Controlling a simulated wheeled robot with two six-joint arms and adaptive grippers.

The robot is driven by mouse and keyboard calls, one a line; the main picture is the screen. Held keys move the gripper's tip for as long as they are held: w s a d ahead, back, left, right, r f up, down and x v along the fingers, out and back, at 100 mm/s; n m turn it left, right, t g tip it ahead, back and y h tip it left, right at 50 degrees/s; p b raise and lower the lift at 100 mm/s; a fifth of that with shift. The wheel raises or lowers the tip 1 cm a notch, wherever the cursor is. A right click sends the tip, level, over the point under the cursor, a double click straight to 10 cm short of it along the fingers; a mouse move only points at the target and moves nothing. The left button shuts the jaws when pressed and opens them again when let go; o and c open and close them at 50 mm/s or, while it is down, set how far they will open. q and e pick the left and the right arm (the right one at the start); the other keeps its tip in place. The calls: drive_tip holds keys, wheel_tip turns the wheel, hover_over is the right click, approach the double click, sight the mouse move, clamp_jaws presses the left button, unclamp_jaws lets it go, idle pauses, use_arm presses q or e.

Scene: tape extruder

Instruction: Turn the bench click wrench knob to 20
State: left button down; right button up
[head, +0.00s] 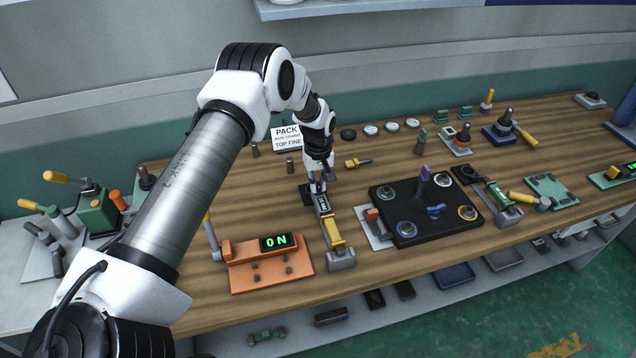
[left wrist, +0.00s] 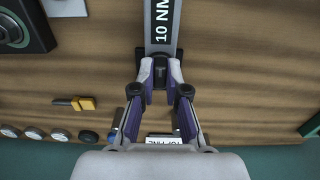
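The bench click wrench (head: 332,232) lies on the wooden bench with a yellow grip toward the front and a grey block under its near end. Its grey body (left wrist: 162,20) carries the label "10 NM" in the left wrist view. A small black knob (left wrist: 160,74) is at the wrench's far end. My left gripper (head: 318,186) is at that end, pointing down. In the left wrist view my left gripper (left wrist: 161,68) has one fingertip on each side of the knob, close against it. The head view hides the knob behind the fingers. My right gripper is not in view.
An orange fixture (head: 270,270) with an "ON" display stands left of the wrench. A black board (head: 425,230) with round fittings is to the right. A yellow-handled tool (head: 357,163) lies behind, near a "PACK" sign (head: 286,138). My left arm covers the bench's left part.

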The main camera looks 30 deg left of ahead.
use_arm(q)
drive_tip(key=shift+f, duration=0.1)
drive_tip(key=m+b, duration=0.2)
drive_tip(key=m, duration=0.1)
drive_tip(key=shift+f+m+b, duration=0.1)
drive_tip(key=shift+m+b, duration=0.2)
drive_tip(key=shift+b, duration=0.05)
drive_tip(key=m+b, duration=0.2)
drive_tip(key=m, duration=0.1)
drive_tip(key=shift+a+m, duration=0.1)
drive_tip(key=shift+m, duration=0.2)
drive_tip(key=m+b, duration=0.1)
drive_tip(key=m, duration=0.3)
drive_tip(key=shift+b, duration=0.3)
drive_tip(key=shift+m+b, duration=0.55)
drive_tip(key=shift+m, duration=1.85)
drive_tip(key=c, duration=1.2)
unclamp_jaws()
drive_tip(key=shift+w, duration=0.2)
